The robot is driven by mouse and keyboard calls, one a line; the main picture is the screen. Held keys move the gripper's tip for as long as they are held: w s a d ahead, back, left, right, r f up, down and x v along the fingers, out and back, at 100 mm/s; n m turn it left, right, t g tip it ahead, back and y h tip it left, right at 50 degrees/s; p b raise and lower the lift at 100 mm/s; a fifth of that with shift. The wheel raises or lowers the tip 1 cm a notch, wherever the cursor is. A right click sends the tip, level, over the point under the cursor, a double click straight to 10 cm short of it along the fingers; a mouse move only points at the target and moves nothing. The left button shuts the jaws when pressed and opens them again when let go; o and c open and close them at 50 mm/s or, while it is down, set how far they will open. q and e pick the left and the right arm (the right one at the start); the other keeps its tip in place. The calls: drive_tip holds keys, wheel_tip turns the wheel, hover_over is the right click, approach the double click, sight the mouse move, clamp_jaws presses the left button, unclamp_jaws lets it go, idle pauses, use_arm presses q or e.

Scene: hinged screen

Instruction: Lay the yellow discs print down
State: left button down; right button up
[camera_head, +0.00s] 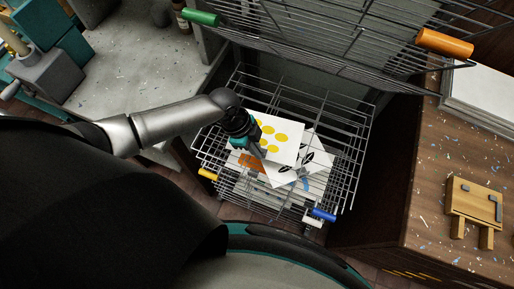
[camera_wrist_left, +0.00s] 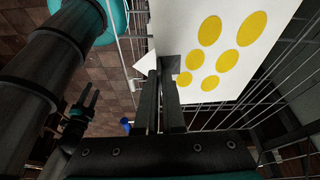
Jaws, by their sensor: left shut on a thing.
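The yellow discs print (camera_head: 278,138) is a white sheet with several yellow discs, inside the wire rack. My left gripper (camera_head: 258,152) is shut on its near left edge, and the discs face up. The print also fills the upper right of the left wrist view (camera_wrist_left: 185,28), with the finger tips at its edge (camera_wrist_left: 168,75). I cannot tell whether it touches what lies below. My right gripper (camera_wrist_left: 87,96) shows small at the left of the left wrist view, fingers apart and empty; I do not make it out in the head view.
The lower wire screen (camera_head: 345,180) has a yellow handle (camera_head: 208,174) and a blue handle (camera_head: 324,215). Prints with black, orange and blue shapes lie there. Another screen, with green (camera_head: 200,17) and orange (camera_head: 444,42) handles, is raised above. A wooden bench (camera_head: 445,140) stands right.

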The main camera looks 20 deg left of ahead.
use_arm(q)
drive_tip(key=c, duration=0.9)
unclamp_jaws()
drive_tip(key=shift+c, duration=0.2)
drive_tip(key=shift+c, duration=0.4)
drive_tip(key=shift+r, duration=0.1)
wheel_tip(320, 180, up, 7)
drive_tip(key=p, duration=0.7)
